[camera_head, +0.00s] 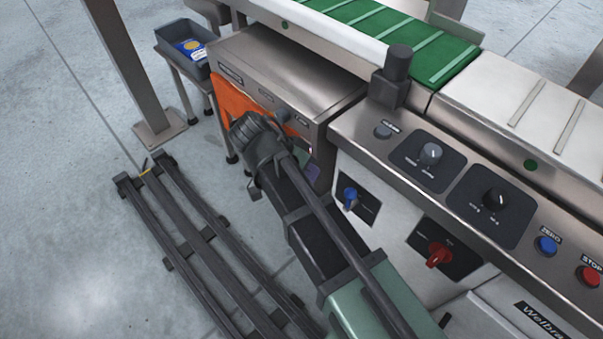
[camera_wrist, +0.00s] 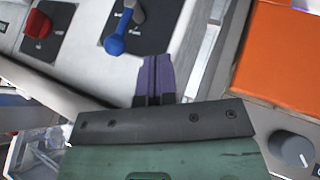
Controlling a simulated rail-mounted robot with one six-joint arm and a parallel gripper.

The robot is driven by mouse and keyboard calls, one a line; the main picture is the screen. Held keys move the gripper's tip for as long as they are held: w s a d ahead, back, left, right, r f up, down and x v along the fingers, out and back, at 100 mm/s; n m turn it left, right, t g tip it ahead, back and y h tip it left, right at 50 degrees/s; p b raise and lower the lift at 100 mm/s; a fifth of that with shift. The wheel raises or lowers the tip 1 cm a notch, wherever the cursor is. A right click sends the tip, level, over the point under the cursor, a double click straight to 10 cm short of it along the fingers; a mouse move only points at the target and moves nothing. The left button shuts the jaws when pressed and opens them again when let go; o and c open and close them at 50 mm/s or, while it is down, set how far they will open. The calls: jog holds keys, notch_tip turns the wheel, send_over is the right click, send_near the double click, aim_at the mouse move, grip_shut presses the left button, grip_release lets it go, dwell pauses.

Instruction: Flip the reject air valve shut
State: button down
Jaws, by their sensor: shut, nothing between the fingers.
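A small blue lever (camera_head: 350,196) sits on a dark plate on the white front panel of the machine. A red handle (camera_head: 437,254) sits on another dark plate to its right. Their small labels cannot be read, so I cannot tell by name which is the reject air valve. In the wrist view the blue lever (camera_wrist: 118,43) and the red handle (camera_wrist: 38,24) are at the upper left. My gripper (camera_wrist: 155,64) has its purple fingers shut and empty, just right of the blue lever's end and apart from it in the picture. In the head view my arm mostly hides the gripper.
A steel cabinet with an orange panel (camera_head: 232,100) stands left of the panel. Above are a green conveyor belt (camera_head: 385,35) and a console with black, blue and red controls (camera_head: 495,200). A grey bin (camera_head: 186,47) stands at the back left.

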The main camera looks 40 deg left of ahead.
aim_at(351, 198)
jog(key=w+d+f+b, duration=0.1)
jog(key=w+d+f, duration=0.1)
jog(key=d, duration=0.4)
jog(key=shift+f, duration=0.2)
